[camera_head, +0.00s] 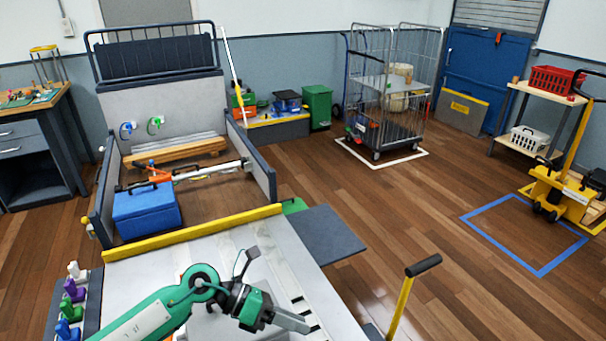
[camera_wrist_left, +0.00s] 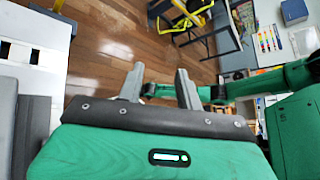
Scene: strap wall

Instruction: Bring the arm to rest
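My left arm (camera_head: 150,315) comes in green from the lower left of the head view, over a pale flat surface (camera_head: 235,245). My left gripper (camera_head: 300,322) points to the right there, low in the picture. In the left wrist view its two grey fingers stand apart, with a clear gap between the fingertips (camera_wrist_left: 157,74). Nothing is held between them. A green arm link (camera_wrist_left: 270,82) of mine with black joints shows behind the fingers. My right gripper does not show in either view.
Beyond the yellow edge bar (camera_head: 195,232) lie a blue box (camera_head: 146,210) and an orange-and-white bar (camera_head: 200,171). A yellow handle with a black grip (camera_head: 422,266) stands right of my gripper. A wire cage cart (camera_head: 385,95) stands further back. Wooden floor (camera_head: 400,210) between is open.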

